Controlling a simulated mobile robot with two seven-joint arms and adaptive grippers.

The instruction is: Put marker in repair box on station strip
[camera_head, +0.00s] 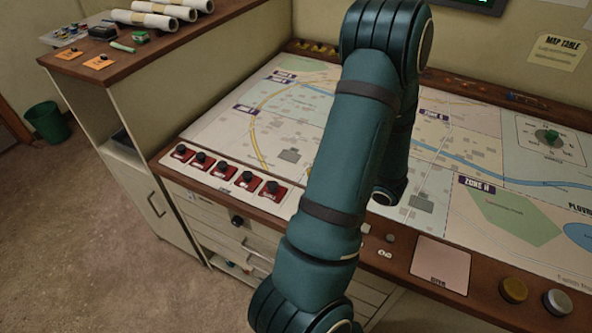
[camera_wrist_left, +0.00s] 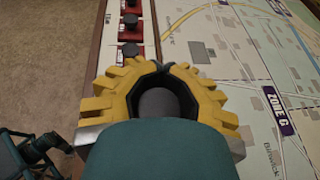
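My left gripper (camera_wrist_left: 165,68) has yellow toothed fingers whose dark tips appear to meet over the map, close to the red pads. A dark grey round shape lies inside the ring of its fingers; I cannot tell if that is a held thing or the palm. In the head view my teal arm hides this gripper. A pale strip (camera_head: 220,178) along the console's front left carries a row of red pads with black knobs (camera_head: 272,186). I cannot pick out the marker or read which box is the repair box. My right gripper is not in view.
The map table (camera_head: 330,105) spreads behind my arm. A pink pad (camera_head: 440,264) and round brass and silver knobs (camera_head: 513,290) sit at the front right. A side cabinet (camera_head: 140,65) with paper rolls stands at the left. A green bin (camera_head: 47,122) is on the floor.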

